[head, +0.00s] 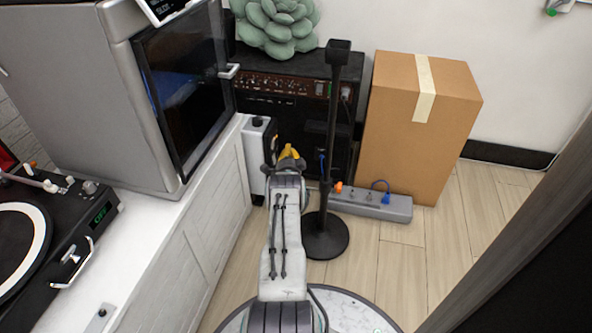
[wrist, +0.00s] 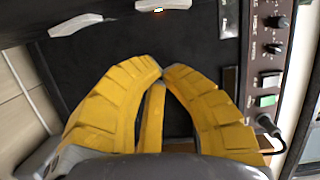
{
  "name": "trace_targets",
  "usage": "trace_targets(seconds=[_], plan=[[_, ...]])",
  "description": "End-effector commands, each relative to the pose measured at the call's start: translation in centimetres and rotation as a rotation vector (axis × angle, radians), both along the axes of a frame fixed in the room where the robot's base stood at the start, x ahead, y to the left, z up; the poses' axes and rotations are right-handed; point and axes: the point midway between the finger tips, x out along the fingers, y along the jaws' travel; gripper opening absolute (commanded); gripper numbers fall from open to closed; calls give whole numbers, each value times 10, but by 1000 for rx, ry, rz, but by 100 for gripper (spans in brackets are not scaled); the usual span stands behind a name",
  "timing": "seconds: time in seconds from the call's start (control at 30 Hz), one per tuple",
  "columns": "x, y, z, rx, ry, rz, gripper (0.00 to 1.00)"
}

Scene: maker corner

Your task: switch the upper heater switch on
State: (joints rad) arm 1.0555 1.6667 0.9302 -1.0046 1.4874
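A white box-shaped unit with a black knob on top (head: 257,123) and a dark front stands against the low white cabinet in the head view; it looks like the heater. My gripper (head: 290,153) is just right of its dark front, and its tips partly hide the area. In the wrist view the yellow fingers of my gripper (wrist: 162,70) meet at the tips, with nothing visible between them. Beyond them are a dark surface and a pale piece with a small orange glow (wrist: 163,5). I cannot tell which part is the upper heater switch or its position.
A black amplifier (head: 285,88) with a knob panel (wrist: 268,60) stands behind. A black stand (head: 329,235) is close right of my arm. A grey power strip (head: 372,206) lies before a cardboard box (head: 415,150). Wooden floor is free at the right.

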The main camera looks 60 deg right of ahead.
Motion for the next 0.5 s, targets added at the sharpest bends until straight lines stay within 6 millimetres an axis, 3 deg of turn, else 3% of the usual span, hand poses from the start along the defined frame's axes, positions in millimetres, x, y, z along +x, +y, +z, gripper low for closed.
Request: trace_targets(seconds=[0.5], plan=[[-24,42,2,4,2,1,0]])
